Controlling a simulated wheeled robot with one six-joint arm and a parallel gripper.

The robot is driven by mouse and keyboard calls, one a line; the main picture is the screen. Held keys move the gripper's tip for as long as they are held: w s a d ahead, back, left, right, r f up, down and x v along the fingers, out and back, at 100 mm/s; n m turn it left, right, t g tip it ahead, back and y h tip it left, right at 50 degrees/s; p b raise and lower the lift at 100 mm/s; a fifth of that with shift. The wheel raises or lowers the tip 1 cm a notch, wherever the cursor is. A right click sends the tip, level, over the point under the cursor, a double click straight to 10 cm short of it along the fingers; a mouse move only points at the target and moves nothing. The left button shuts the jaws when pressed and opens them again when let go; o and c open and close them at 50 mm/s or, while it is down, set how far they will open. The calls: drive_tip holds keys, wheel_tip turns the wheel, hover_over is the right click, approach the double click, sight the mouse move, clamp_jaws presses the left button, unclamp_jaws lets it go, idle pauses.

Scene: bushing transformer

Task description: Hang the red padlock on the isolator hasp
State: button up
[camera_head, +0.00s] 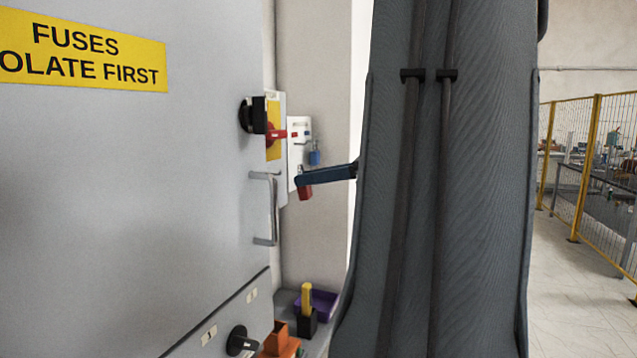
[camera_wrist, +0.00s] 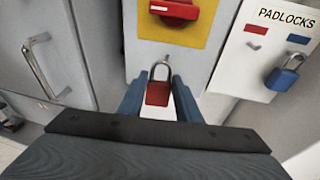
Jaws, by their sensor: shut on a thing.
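The red padlock (camera_wrist: 157,94) is held between the fingers of my gripper (camera_wrist: 158,100), with its silver shackle pointing up in the wrist view. In the head view the red padlock (camera_head: 305,193) shows at the tip of my gripper (camera_head: 303,180), in front of the cabinet's side. The isolator's red handle (camera_wrist: 174,9) on a yellow plate (camera_wrist: 212,18) is above and beyond the padlock in the wrist view. In the head view the red handle (camera_head: 277,134) is up and left of my gripper. The shackle appears apart from the isolator. I cannot make out the hasp clearly.
A white padlock board (camera_wrist: 240,60) holds a blue padlock (camera_wrist: 284,73), to the right of the isolator. A metal door handle (camera_head: 273,208) sticks out left of my gripper. Below are a purple tray (camera_head: 322,303) and orange holder (camera_head: 277,338). My arm hides much of the right.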

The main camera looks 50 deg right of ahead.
drive_tip(key=b+x, duration=0.2)
drive_tip(key=x, duration=0.4)
drive_tip(key=shift+w+d, duration=0.35)
idle(0.4)
idle(0.3)
idle(0.3)
drive_tip(key=o, duration=1.3)
drive_tip(key=shift+b+v, duration=1)
drive_tip(key=shift+v, duration=2.85)
drive_tip(key=shift+f, duration=0.1)
